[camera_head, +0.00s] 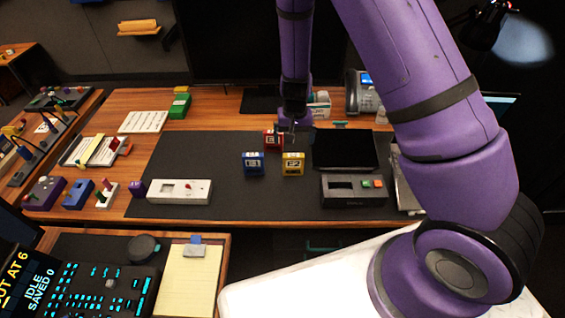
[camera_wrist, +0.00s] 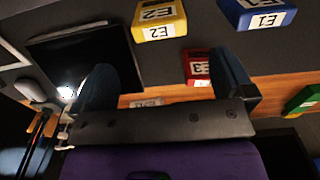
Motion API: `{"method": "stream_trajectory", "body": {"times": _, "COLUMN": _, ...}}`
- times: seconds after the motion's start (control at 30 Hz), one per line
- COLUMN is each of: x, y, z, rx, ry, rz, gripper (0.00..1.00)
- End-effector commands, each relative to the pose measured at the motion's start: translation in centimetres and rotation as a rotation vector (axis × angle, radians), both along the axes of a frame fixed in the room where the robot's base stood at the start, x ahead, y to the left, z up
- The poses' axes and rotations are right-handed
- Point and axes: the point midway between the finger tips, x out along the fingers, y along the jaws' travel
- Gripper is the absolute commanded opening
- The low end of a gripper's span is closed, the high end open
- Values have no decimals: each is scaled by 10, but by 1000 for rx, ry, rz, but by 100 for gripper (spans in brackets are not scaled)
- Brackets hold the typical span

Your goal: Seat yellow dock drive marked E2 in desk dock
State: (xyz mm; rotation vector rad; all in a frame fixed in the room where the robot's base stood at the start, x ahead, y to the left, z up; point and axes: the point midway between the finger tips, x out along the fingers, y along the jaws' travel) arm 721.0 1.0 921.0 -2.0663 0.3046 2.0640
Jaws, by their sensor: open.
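The yellow drive marked E2 (camera_head: 293,164) stands upright on the dark desk mat, right of the blue drive E1 (camera_head: 253,163). In the wrist view, yellow E2 (camera_wrist: 160,18) is at the top, beyond my fingertips. A red drive (camera_head: 272,138) stands behind them; the wrist view shows its E3 label (camera_wrist: 199,68). A dark box with a slot and green and red buttons (camera_head: 352,200), apparently the desk dock, sits to the right of E2. My gripper (camera_head: 293,131) is open and empty, behind E2 and beside the red drive. Its fingers (camera_wrist: 166,80) are wide apart.
A black screen or tablet (camera_head: 345,149) lies behind the dock. A green block (camera_head: 180,105) stands at the back left. The mat left of E1 is clear.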

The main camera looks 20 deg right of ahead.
Motion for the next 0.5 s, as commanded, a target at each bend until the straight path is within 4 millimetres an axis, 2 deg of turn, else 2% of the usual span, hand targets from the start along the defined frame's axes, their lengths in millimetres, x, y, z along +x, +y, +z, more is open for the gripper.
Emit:
{"method": "stream_trajectory", "body": {"times": 0.2, "x": -1, "y": -1, "z": -33, "rx": 0, "ry": 5, "rz": -1, "gripper": 100}}
{"method": "stream_trajectory", "body": {"times": 0.5, "x": 0, "y": 0, "z": -55, "rx": 0, "ry": 1, "rz": -1, "gripper": 100}}
